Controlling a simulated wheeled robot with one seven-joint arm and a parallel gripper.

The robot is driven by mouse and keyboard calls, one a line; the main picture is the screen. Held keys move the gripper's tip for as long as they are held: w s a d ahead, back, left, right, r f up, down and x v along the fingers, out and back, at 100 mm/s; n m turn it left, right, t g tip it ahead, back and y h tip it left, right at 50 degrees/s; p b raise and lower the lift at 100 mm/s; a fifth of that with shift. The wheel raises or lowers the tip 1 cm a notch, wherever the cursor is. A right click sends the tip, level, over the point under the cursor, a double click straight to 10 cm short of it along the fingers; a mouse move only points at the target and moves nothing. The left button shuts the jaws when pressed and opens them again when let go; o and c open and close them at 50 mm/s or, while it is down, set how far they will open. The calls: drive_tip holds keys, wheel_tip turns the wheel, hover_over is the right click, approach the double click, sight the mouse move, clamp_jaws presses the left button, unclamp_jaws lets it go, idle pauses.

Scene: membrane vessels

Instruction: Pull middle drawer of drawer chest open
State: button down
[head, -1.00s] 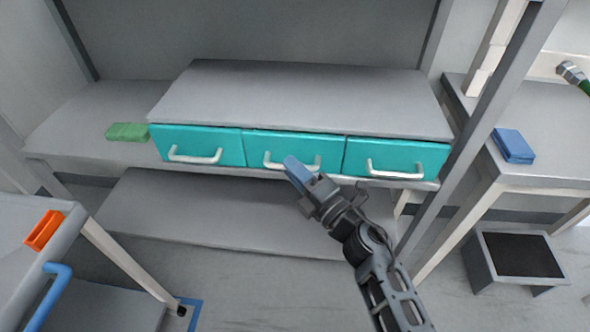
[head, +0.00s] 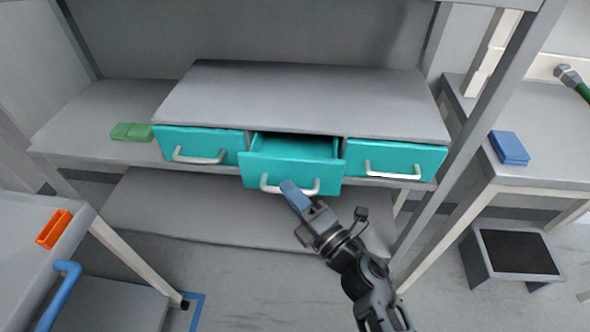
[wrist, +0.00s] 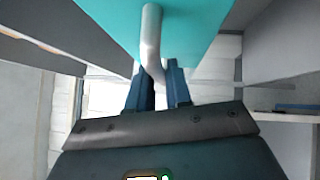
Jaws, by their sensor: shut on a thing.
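The drawer chest (head: 300,92) is a long grey unit with three teal drawers side by side. Its middle drawer (head: 290,172) stands pulled out, and part of its inside shows. The left drawer (head: 226,139) and the right drawer (head: 412,157) are closed. My gripper (head: 290,190) is at the white handle (head: 270,184) of the middle drawer, its blue fingers shut on it. In the wrist view the handle (wrist: 151,45) runs down between the two fingers (wrist: 158,82), in front of the teal drawer front (wrist: 200,25). The fingertips are partly hidden by the handle.
A green block (head: 132,132) lies on the shelf left of the chest. A blue block (head: 509,147) lies on the right table. A step stool (head: 515,255) stands at right. A grey post rises right of the chest.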

drive_tip(key=s+p, duration=0.1)
drive_tip(key=s, duration=1)
drive_tip(key=shift+s+a, duration=0.15)
drive_tip(key=c, duration=1.1)
unclamp_jaws()
drive_tip(key=v, duration=0.7)
drive_tip(key=shift+s+d+f, duration=0.1)
drive_tip(key=shift+s+d, duration=0.15)
drive_tip(key=shift+s, duration=0.05)
drive_tip(key=s+d+r+m+h, duration=0.4)
drive_tip(key=s+d+m, duration=0.2)
drive_tip(key=m, duration=0.3)
drive_tip(key=s+d+r+m+h, duration=0.4)
drive_tip(key=s+d+m, duration=0.3)
drive_tip(key=s+m, duration=0.2)
drive_tip(key=s+d+r+m+h, duration=0.4)
drive_tip(key=s+d+m, duration=0.3)
drive_tip(key=m, duration=0.3)
drive_tip(key=shift+s+t+h, duration=0.4)
drive_tip(key=shift+s+h, duration=0.05)
drive_tip(key=shift+h, duration=0.35)
